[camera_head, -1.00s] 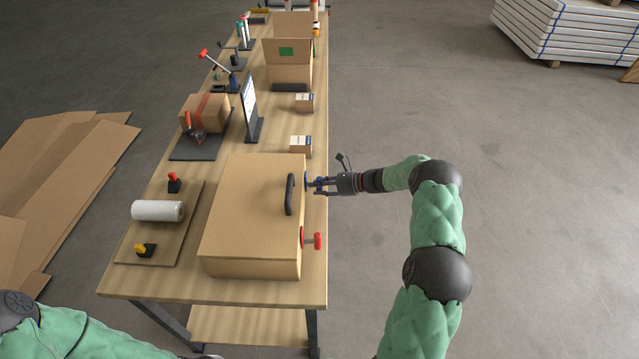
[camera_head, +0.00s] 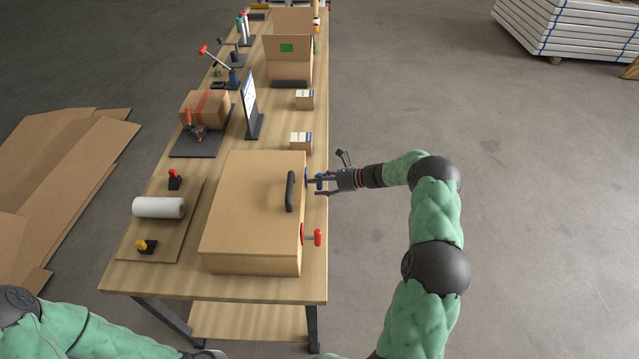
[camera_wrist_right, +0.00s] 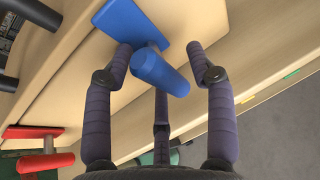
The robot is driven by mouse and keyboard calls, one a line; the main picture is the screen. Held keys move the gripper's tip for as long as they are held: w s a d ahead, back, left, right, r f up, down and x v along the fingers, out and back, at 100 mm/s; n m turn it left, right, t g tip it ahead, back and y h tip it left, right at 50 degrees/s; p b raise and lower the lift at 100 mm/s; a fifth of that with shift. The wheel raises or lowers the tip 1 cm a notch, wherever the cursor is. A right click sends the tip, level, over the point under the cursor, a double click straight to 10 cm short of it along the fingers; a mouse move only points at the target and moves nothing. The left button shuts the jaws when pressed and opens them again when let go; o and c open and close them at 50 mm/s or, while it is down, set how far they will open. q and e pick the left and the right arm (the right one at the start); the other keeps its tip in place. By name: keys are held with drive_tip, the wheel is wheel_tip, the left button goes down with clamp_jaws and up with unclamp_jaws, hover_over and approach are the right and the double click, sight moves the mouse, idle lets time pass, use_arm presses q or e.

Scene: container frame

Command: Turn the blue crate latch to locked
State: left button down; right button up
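The closed brown crate (camera_head: 250,215) lies at the near end of the workbench. The blue latch (camera_head: 307,177) is on its right side, toward the far end, partly hidden by my gripper in the head view. The right wrist view shows the blue latch's flat plate (camera_wrist_right: 127,22) and its blue handle (camera_wrist_right: 160,72) sticking out. My right gripper (camera_wrist_right: 164,65) is open around the handle, one finger on each side. The left finger is close to the handle; a gap shows at the right finger. I cannot tell if anything touches. My left gripper is out of view.
A red latch (camera_head: 318,237) sticks out nearer on the same crate side. A black handle (camera_head: 290,191) is on the crate's top. Small boxes (camera_head: 301,141) stand beyond it. A board with a white roll (camera_head: 158,208) lies left.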

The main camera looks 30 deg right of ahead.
drive_tip(key=shift+s+d, duration=0.1)
drive_tip(key=v, duration=1.1)
drive_tip(key=shift+s+d+r, duration=0.15)
drive_tip(key=shift+s+d, duration=0.1)
